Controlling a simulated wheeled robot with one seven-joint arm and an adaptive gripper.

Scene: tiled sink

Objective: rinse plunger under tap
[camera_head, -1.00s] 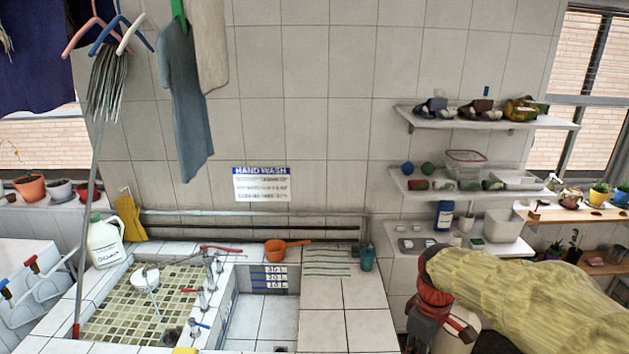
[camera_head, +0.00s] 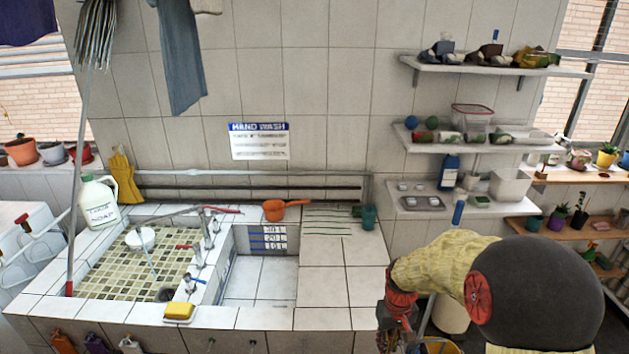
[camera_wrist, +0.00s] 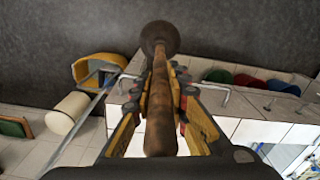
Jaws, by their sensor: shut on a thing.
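In the wrist view my gripper (camera_wrist: 161,95) is shut on the plunger's brown wooden handle (camera_wrist: 160,132). The plunger's dark cup (camera_wrist: 160,37) is at the far end of the handle, away from the palm. In the head view my arm is low at the right, beside the sink's right end, and the plunger cannot be made out there. The tap fittings (camera_head: 207,238), with red and blue handles, stand between a basin with a greenish tiled floor (camera_head: 125,275) and a white-tiled basin (camera_head: 258,278). My gripper is well to the right of them.
A yellow sponge (camera_head: 179,311) lies on the sink's front rim. An orange dipper (camera_head: 275,210) and a teal cup (camera_head: 369,217) stand at the back. A mop (camera_head: 80,180) leans at the left, by a white jug (camera_head: 98,205). A yellow bucket (camera_wrist: 92,70) shows in the wrist view.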

